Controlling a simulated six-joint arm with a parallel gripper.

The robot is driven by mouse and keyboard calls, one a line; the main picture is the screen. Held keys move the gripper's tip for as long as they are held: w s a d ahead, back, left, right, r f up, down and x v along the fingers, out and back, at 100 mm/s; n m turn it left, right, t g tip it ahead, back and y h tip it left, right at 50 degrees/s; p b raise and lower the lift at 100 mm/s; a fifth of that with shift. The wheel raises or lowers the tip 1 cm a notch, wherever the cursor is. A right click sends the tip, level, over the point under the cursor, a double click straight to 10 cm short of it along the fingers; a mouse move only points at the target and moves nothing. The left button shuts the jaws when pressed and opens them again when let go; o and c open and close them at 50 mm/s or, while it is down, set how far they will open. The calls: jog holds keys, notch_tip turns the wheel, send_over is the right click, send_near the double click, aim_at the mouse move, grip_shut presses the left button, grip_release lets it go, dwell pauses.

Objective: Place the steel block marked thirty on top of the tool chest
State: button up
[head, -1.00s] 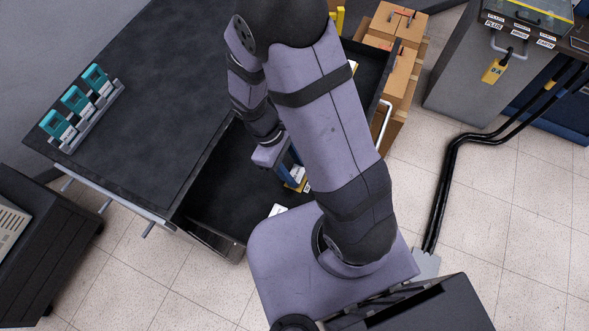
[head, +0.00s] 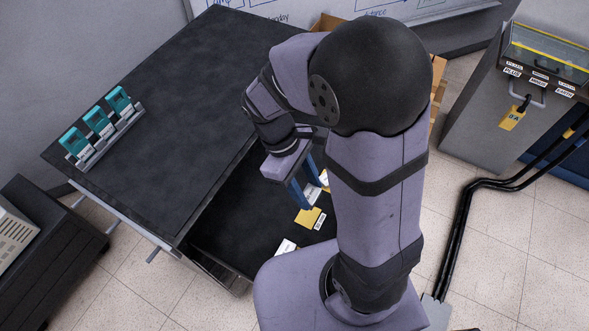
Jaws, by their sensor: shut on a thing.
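The tool chest has a broad black top (head: 170,110) on the left, and a black-lined drawer (head: 235,225) stands open at its right side. My gripper (head: 309,197), with blue fingers, points down over the drawer. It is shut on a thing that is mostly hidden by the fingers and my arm. A white patch with dark marks shows between the fingers, but I cannot read it or tell whether it belongs to the held thing. The steel block marked thirty cannot be made out with certainty.
A grey rack with several teal units (head: 103,125) stands on the chest top's left edge; the rest of the top looks clear. A yellow piece (head: 307,217) and a white label (head: 286,246) lie in the drawer. A grey cabinet (head: 490,120) and black cables (head: 466,205) are right.

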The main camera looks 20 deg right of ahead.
jog(key=w+a+r+m+y+p, duration=0.1)
jog(key=w+r+m+y, duration=0.1)
jog(key=w+m, duration=0.4)
jog(key=w+a+r+m+y+p, duration=0.1)
jog(key=w+r+m+y, duration=0.1)
jog(key=w+m, duration=0.4)
jog(key=w+a+r+m+y+p, duration=0.1)
jog(key=w+m, duration=0.5)
jog(key=w, duration=0.7)
jog(key=shift+w+a+r+y+p, duration=0.1)
jog(key=shift+w+r+y+p, duration=0.1)
jog(key=shift+r+y, duration=0.25)
jog(key=shift+w+a+r+y+p, duration=0.1)
jog(key=shift+r+y+p, duration=0.05)
jog(key=shift+r+y, duration=0.25)
jog(key=w+d+r+m+t+h+p, duration=0.15)
jog(key=w+r+m+t, duration=0.25)
jog(key=w+m, duration=0.6)
jog(key=w+d+r+m+t+p, duration=0.3)
jog(key=w+m, duration=0.6)
jog(key=m, duration=0.3)
send_near(262, 63)
jog(key=shift+a+p+x, duration=0.2)
jog(key=shift+p+x, duration=1)
jog(key=shift+x, duration=1.1)
jog(key=shift+s+f, duration=0.1)
jog(key=shift+f, duration=0.05)
